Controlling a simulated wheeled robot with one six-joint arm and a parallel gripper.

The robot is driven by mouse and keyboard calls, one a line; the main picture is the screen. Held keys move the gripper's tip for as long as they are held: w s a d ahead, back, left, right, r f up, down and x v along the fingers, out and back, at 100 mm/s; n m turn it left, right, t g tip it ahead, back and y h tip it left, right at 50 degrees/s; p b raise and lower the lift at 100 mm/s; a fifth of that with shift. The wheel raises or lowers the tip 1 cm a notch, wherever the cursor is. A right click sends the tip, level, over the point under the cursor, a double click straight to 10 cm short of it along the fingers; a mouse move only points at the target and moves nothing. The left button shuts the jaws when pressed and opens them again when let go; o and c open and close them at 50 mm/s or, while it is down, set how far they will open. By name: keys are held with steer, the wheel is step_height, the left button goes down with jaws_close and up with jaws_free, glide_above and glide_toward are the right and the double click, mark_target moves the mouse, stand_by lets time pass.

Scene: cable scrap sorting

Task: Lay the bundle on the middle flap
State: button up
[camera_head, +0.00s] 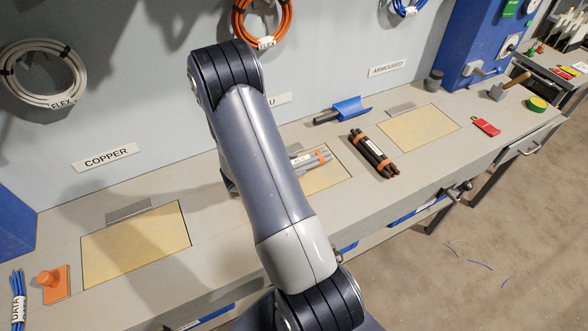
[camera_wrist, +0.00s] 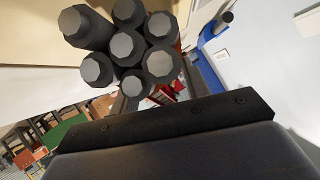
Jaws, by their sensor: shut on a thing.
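A bundle of grey rods (camera_head: 318,158) with an orange band and a white label shows beside my arm in the head view, over the middle flap (camera_head: 322,180). My arm hides its left part and most of the flap. In the wrist view, several dark rods with grey ends (camera_wrist: 128,47) are seen end-on, close to the camera. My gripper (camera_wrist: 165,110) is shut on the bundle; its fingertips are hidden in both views. I cannot tell whether the bundle touches the flap.
A black bundle with orange bands (camera_head: 374,155) lies right of the middle flap. The yellow right flap (camera_head: 420,128) and left flap (camera_head: 135,245) are bare. A blue scoop (camera_head: 350,108) lies behind.

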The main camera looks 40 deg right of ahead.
steer(key=shift+f, duration=1.05)
steer(key=shift+f, duration=0.15)
steer(key=o, duration=1.4)
steer(key=shift+a+r, duration=0.15)
steer(key=shift+r, duration=0.05)
steer(key=v, duration=1)
steer(key=shift+a+r+b, duration=0.1)
steer(key=shift+a+b, duration=0.1)
steer(key=shift+b, duration=0.2)
steer(key=shift+a+r, duration=0.3)
steer(key=shift+a, duration=0.25)
